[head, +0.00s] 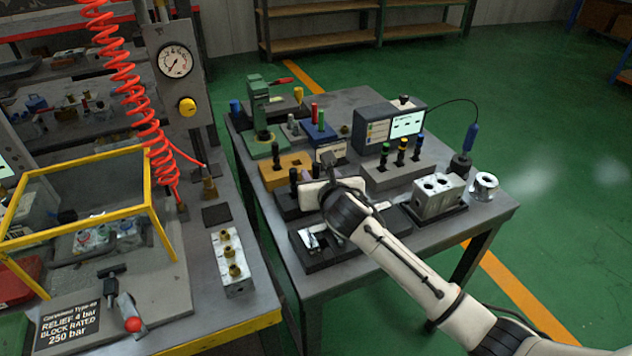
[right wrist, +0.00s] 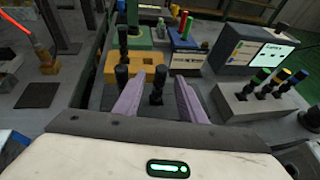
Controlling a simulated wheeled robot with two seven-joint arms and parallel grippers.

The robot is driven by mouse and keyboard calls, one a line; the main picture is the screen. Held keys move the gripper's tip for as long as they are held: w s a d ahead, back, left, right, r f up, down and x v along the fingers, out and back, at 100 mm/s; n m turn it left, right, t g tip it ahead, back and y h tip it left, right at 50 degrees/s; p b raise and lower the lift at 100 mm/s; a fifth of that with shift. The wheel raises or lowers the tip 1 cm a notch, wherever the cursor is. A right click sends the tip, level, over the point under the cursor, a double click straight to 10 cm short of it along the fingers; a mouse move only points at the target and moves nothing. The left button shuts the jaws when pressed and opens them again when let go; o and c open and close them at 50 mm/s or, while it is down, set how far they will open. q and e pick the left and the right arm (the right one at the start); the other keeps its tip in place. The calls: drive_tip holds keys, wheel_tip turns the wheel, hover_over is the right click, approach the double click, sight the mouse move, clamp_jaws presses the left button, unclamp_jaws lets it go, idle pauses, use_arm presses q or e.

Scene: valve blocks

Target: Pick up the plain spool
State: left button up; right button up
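My right gripper (right wrist: 158,84) is open, with its two purple fingers pointing away over a dark block. A black-topped spool (right wrist: 158,80) without a coloured band stands upright between the fingers, with gaps visible on both sides. A second black-topped spool (right wrist: 122,76) stands just left of the left finger. Another dark spool (right wrist: 123,38) stands at the orange block behind. I cannot tell which is the plain spool. In the head view the right gripper (head: 328,172) is over the dark block, and its wrist hides part of it. My left gripper is not in view.
A grey rack (head: 400,172) with several colour-topped spools stands right of the gripper. The orange block (head: 282,172) and a screen box (head: 385,128) are behind. A metal valve block (head: 438,197) is at the right. A dark tray (head: 328,250) lies in front.

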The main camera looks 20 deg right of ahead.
drive_tip(key=shift+x, duration=1.2)
clamp_jaws()
drive_tip(key=shift+r, duration=0.1)
drive_tip(key=shift+r, duration=0.1)
